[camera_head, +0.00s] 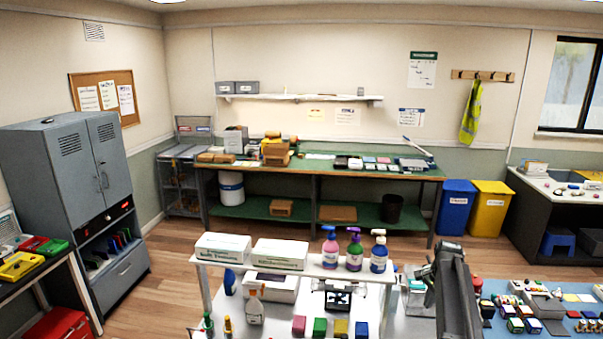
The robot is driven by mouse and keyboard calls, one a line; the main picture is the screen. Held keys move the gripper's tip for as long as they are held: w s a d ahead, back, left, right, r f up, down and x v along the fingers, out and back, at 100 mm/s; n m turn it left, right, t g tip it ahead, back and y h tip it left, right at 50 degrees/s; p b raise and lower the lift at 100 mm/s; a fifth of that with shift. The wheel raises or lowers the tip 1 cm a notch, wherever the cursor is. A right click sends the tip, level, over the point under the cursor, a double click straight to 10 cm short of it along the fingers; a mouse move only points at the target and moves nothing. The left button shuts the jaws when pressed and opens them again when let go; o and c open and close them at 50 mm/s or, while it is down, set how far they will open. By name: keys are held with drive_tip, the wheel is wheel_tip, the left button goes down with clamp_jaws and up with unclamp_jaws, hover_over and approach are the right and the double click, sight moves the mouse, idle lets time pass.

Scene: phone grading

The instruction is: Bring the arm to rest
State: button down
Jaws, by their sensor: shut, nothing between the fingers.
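My arm, dark grey, rises at the lower right of the head view, in front of the near bench. My gripper (425,274) shows small and dark at the arm's left side, close to the right end of the white shelf. It is shut and holds nothing. Its fingertips are hard to make out, and my arm hides part of the bench behind it.
A blue mat (560,296) with many small items lies to the right. Open wooden floor separates this bench from the green workbench (410,174).

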drive_tip(key=s+a+f+n+g+b, duration=0.1)
drive_tip(key=s+a+f+n+b, duration=0.5)
drive_tip(key=s+a, duration=0.5)
drive_tip(key=s+a+f+n+g+b, duration=0.1)
drive_tip(key=s+a+f+n+b, duration=0.5)
drive_tip(key=s+a, duration=0.6)
drive_tip(key=a+f+n, duration=0.1)
drive_tip(key=a+f, duration=0.1)
drive_tip(key=a, duration=0.1)
drive_tip(key=shift+a+f+n+b, duration=0.3)
drive_tip(key=shift+b, duration=0.05)
